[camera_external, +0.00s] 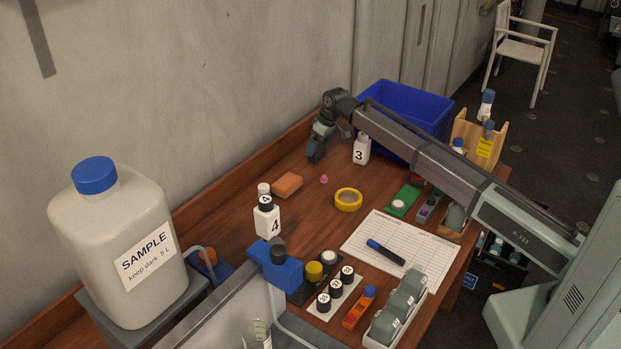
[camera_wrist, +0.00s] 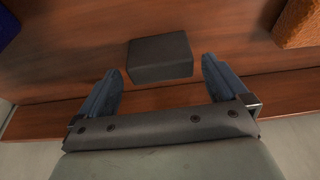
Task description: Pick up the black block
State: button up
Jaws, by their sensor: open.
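The black block (camera_wrist: 160,58) lies flat on the wooden table in the wrist view, a dark grey-black box. My gripper (camera_wrist: 161,72) is open, with one blue finger on each side of the block and a gap to each; the block sits mostly ahead of the fingertips in the picture. I cannot tell how high the fingers are above the table. In the external view my gripper (camera_external: 317,150) points down near the back edge of the table, left of the white bottle marked 3 (camera_external: 361,151).
An orange sponge-like block (camera_wrist: 299,24) is at the upper right of the wrist view; it also shows in the external view (camera_external: 287,185). A blue bin (camera_external: 420,106) stands behind my arm. A yellow tape roll (camera_external: 348,199) and a small pink item (camera_external: 323,179) lie nearby.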

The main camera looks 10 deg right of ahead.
jog(key=x, duration=0.4)
jog(key=shift+w+a, duration=0.1)
jog(key=shift+a, duration=0.05)
jog(key=shift+c, duration=0.3)
jog(key=c, duration=0.9)
